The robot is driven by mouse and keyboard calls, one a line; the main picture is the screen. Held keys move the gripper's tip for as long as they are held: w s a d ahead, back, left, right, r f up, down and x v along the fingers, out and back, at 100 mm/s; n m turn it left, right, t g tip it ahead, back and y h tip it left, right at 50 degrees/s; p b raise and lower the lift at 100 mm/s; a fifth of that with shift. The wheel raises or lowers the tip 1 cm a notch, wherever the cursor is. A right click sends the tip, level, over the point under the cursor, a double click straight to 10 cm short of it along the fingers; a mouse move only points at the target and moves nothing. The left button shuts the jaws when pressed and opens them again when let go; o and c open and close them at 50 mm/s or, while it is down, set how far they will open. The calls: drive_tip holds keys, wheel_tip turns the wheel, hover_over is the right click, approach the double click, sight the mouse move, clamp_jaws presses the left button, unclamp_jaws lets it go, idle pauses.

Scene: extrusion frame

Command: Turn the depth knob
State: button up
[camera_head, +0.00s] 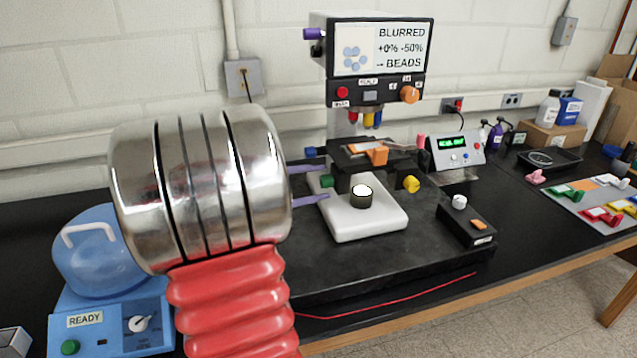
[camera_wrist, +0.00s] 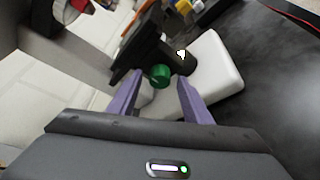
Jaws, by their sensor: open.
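A microscope-like instrument (camera_head: 375,60) has several coloured knobs; I cannot read which one is marked depth. Its screen (camera_head: 385,47) reads "BLURRED +0% -50% → BEADS". A green knob (camera_head: 327,181) sits at the left of the dark stage. It also shows in the wrist view (camera_wrist: 160,76), between the fingertips or just beyond them. My gripper (camera_head: 322,183) has its two purple fingers apart, one above and one below the green knob in the head view. It is also open in the wrist view (camera_wrist: 159,80). I see no clear contact. A yellow knob (camera_head: 411,184) is on the stage's right.
An orange knob (camera_head: 409,95) and a purple knob (camera_head: 313,33) are on the instrument's head. A white base (camera_head: 370,225) bears a dark round part. A blue READY device (camera_head: 110,320) stands at front left. A small control box (camera_head: 466,222) is at right.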

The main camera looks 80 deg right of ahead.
drive_tip(key=shift+s+d+f, duration=0.15)
drive_tip(key=shift+s+d, duration=0.2)
drive_tip(key=shift+d, duration=0.05)
drive_tip(key=shift+c, duration=0.7)
drive_tip(key=c, duration=0.9)
